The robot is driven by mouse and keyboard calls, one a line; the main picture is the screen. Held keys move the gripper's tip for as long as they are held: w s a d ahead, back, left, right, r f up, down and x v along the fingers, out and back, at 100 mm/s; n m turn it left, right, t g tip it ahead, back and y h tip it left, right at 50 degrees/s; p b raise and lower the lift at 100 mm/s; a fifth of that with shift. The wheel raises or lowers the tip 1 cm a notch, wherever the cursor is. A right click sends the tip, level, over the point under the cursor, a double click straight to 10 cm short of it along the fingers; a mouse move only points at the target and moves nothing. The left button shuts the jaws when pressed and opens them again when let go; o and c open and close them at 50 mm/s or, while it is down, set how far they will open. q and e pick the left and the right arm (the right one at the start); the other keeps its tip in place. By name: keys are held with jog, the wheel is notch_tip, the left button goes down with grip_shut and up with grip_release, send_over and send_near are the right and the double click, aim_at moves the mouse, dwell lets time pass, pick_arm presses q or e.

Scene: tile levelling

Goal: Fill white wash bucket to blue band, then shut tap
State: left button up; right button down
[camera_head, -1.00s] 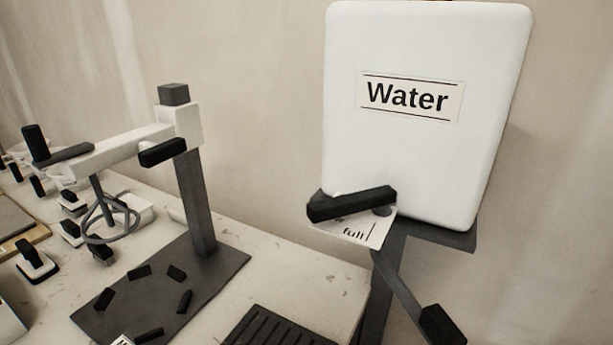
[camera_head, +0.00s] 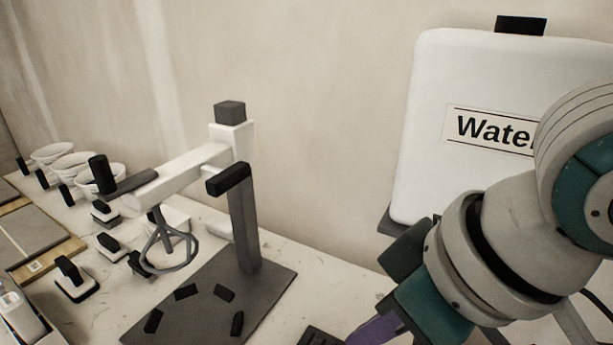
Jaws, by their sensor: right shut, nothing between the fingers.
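The white water tank (camera_head: 450,70) stands at the right with its "Water" label partly covered by my right arm. Its tap and lever are hidden behind my right arm and gripper. My right gripper (camera_head: 380,329) points down to the left in front of the tank's lower left corner. It is shut and empty, and its tips run close to the bottom edge of the picture. The white wash bucket and its blue band are not in view. My left gripper is not in view.
A mixer stand with a white arm (camera_head: 180,176) and dark base plate (camera_head: 265,291) stands on the pale bench (camera_head: 330,262). A dark slotted grate (camera_head: 318,337) shows at the bottom. White bowls (camera_head: 72,166) and small black-handled tools (camera_head: 74,278) fill the left.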

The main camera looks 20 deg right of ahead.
jog(key=w+d+r+m+h+p, duration=0.2)
jog(key=w+d+r+m+p, duration=0.2)
jog(key=w+d+r, duration=0.65)
jog(key=shift+g, duration=0.3)
jog(key=f, duration=0.2)
jog(key=d+f+p, duration=0.1)
jog(key=f, duration=0.2)
jog(key=f+p, duration=0.1)
jog(key=f, duration=0.2)
jog(key=shift+s+d, duration=0.2)
jog(key=shift+s, duration=0.2)
jog(key=shift+s+f+p, duration=0.2)
jog(key=shift+s+p, duration=0.1)
jog(key=shift+s, duration=0.3)
